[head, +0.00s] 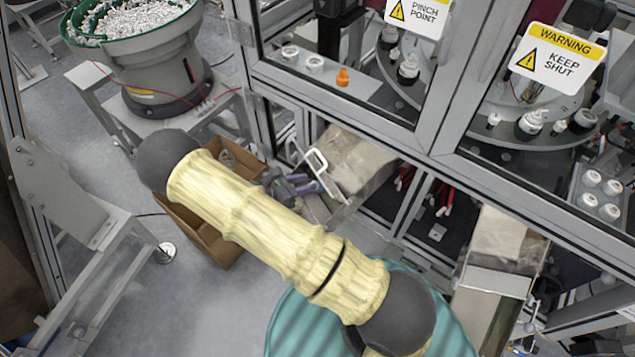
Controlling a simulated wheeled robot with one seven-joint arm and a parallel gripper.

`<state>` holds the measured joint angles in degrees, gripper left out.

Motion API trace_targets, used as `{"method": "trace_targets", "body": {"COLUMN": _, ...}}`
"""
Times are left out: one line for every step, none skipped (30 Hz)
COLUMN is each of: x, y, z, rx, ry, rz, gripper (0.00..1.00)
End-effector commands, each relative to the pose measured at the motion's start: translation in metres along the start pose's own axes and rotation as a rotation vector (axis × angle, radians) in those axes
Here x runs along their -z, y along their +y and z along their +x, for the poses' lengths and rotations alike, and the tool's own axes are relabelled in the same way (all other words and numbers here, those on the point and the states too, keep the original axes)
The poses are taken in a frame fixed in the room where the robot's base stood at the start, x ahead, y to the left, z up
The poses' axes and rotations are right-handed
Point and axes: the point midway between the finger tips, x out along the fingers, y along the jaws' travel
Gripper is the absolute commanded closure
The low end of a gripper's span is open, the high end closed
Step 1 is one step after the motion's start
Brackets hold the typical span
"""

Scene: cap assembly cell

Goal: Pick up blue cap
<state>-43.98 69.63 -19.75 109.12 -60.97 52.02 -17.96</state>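I make out no blue cap in the head view. My arm, in a pale yellow sleeve with dark round joints, crosses the middle of the view and hides what lies behind it. Small grey and purple parts (303,185) stick out past the arm's upper edge and may be my gripper. They are too small to tell whether they are open, shut or holding anything. An orange cap-like piece (343,77) stands on a light ledge (316,82) behind the machine's window, beside white caps (315,64).
A green-rimmed bowl feeder (150,65) full of small white parts stands at upper left. A cardboard box (203,232) sits on the floor behind my arm. The framed machine (330,105) fills the right. A teal round surface (292,325) is at the bottom.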

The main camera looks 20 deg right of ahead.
Motion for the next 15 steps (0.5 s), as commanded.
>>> {"method": "trace_targets", "body": {"x": -0.0015, "y": -0.0006, "z": 0.0053, "rx": 0.001, "ry": -0.001, "rz": -0.002, "gripper": 0.67}}
{"method": "trace_targets", "body": {"x": -0.0012, "y": -0.0005, "z": 0.0078, "rx": 0.001, "ry": 0.0, "rz": -0.001, "gripper": 0.67}}
{"method": "trace_targets", "body": {"x": -0.0007, "y": -0.0003, "z": 0.01, "rx": 0.001, "ry": 0.0, "rz": 0.0, "gripper": 0.67}}
{"method": "trace_targets", "body": {"x": -0.0003, "y": -0.0001, "z": 0.011, "rx": 0.0, "ry": 0.001, "rz": 0.0, "gripper": 0.67}}
{"method": "trace_targets", "body": {"x": 0.0002, "y": 0.0, "z": 0.0114, "rx": 0.0, "ry": 0.001, "rz": 0.0, "gripper": 0.67}}
{"method": "trace_targets", "body": {"x": 0.0006, "y": 0.0002, "z": 0.0116, "rx": -0.001, "ry": 0.001, "rz": 0.0, "gripper": 0.67}}
{"method": "trace_targets", "body": {"x": 0.0007, "y": 0.0003, "z": 0.0115, "rx": -0.001, "ry": 0.001, "rz": 0.001, "gripper": 0.67}}
{"method": "trace_targets", "body": {"x": 0.0008, "y": 0.0003, "z": 0.0115, "rx": -0.001, "ry": 0.001, "rz": 0.001, "gripper": 0.67}}
{"method": "trace_targets", "body": {"x": 0.0008, "y": 0.0003, "z": 0.0114, "rx": -0.001, "ry": 0.001, "rz": 0.001, "gripper": 0.67}}
{"method": "trace_targets", "body": {"x": 0.0008, "y": 0.0002, "z": 0.0114, "rx": -0.001, "ry": 0.001, "rz": 0.001, "gripper": 0.67}}
{"method": "trace_targets", "body": {"x": 0.0008, "y": 0.0002, "z": 0.0114, "rx": -0.001, "ry": 0.001, "rz": 0.0, "gripper": 0.67}}
{"method": "trace_targets", "body": {"x": 0.0008, "y": 0.0002, "z": 0.0114, "rx": -0.001, "ry": 0.001, "rz": 0.0, "gripper": 0.67}}
{"method": "trace_targets", "body": {"x": 0.0008, "y": 0.0002, "z": 0.0114, "rx": -0.001, "ry": 0.001, "rz": 0.0, "gripper": 0.67}}
{"method": "trace_targets", "body": {"x": 0.0007, "y": 0.0002, "z": 0.0114, "rx": -0.001, "ry": 0.001, "rz": 0.0, "gripper": 0.67}}
{"method": "trace_targets", "body": {"x": 0.0007, "y": 0.0002, "z": 0.0114, "rx": 0.0, "ry": 0.001, "rz": 0.0, "gripper": 0.67}}
